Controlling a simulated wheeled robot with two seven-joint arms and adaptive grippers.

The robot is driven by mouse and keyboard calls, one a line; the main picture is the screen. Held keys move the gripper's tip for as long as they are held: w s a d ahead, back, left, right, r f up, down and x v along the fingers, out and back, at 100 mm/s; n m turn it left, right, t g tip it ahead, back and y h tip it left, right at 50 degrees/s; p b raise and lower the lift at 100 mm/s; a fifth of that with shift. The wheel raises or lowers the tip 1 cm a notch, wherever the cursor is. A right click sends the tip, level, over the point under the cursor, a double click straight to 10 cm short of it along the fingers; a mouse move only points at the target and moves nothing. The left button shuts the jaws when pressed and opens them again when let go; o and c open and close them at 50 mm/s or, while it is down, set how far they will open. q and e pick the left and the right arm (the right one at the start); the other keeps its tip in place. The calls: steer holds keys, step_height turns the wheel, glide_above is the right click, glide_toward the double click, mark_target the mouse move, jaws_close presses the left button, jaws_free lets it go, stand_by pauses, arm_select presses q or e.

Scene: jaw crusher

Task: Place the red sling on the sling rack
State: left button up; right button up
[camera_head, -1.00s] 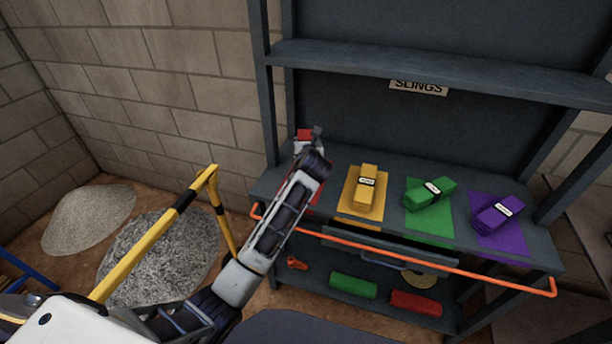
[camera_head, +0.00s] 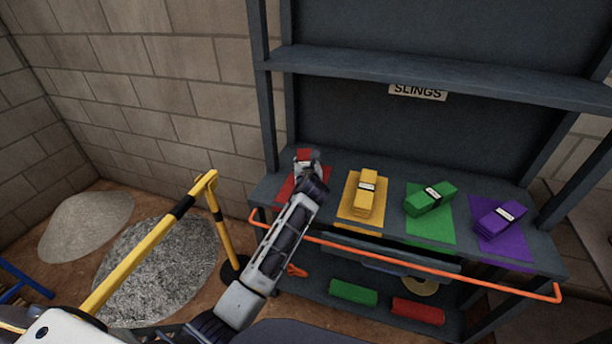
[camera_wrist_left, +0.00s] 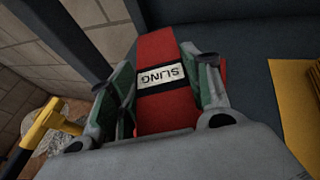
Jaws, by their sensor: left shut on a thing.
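The sling rack (camera_head: 338,163) is a dark metal shelf unit with a "SLINGS" sign. A red mat (camera_head: 289,184) lies at the left end of its middle shelf. My left gripper (camera_head: 306,163) is over that mat, shut on the red sling (camera_head: 304,154). In the left wrist view the red sling (camera_wrist_left: 155,53), with its white label, sits between the green-padded fingers (camera_wrist_left: 163,85). I cannot tell whether the sling touches the mat, as the gripper and arm hide that spot. My right gripper is not in view.
Yellow (camera_head: 365,193), green (camera_head: 430,198) and purple (camera_head: 499,217) slings lie on matching mats to the right. An orange rail (camera_head: 420,265) runs along the shelf front. Green (camera_head: 353,291) and red (camera_head: 418,310) rolls lie on the lower shelf. A yellow barrier (camera_head: 145,245) stands left.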

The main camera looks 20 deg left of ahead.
arm_select(q)
steer(key=shift+r, duration=0.1)
steer(key=shift+f, duration=0.4)
steer(key=shift+f+b, duration=0.3)
steer(key=shift+f, duration=1.2)
steer(key=o, duration=1.4)
steer(key=shift+f, duration=0.1)
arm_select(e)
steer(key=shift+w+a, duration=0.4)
arm_select(q)
steer(key=shift+s, duration=0.1)
